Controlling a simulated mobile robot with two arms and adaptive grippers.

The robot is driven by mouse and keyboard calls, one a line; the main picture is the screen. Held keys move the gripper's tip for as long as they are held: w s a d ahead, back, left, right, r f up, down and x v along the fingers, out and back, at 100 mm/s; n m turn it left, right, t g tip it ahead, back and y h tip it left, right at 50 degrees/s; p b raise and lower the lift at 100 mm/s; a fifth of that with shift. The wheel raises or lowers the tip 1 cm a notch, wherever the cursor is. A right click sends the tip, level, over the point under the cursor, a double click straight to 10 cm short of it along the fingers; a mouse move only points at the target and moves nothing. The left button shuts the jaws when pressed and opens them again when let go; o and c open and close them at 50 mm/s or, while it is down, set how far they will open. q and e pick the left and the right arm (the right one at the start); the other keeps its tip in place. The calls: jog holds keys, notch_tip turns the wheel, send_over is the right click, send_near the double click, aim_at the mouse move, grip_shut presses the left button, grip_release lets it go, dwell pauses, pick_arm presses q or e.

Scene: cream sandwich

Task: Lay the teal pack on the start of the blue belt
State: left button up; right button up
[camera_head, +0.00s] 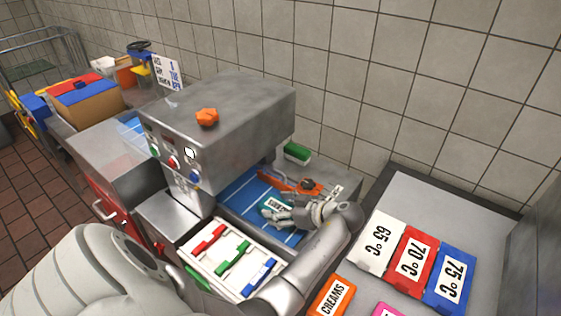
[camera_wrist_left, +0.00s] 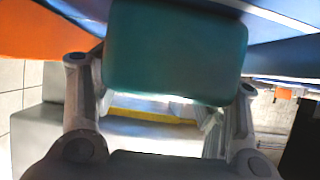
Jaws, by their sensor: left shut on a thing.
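The teal pack (camera_head: 268,211), with a white label on its top, is over the near part of the blue belt (camera_head: 236,189), outside the machine's opening. I cannot tell whether the pack touches the belt. My right gripper is not in view.
The grey machine (camera_head: 225,110) stands over the belt. A white tray (camera_head: 205,262) with coloured bars is in front. Temperature cards (camera_head: 414,258) lie on the right counter.

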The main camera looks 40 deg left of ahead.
pick_arm(q)
jog(key=o, duration=1.2)
jog(key=shift+c, duration=0.2)
jog(key=shift+d+r, duration=0.15)
jog(key=shift+d, duration=0.1)
jog(key=v, duration=0.7)
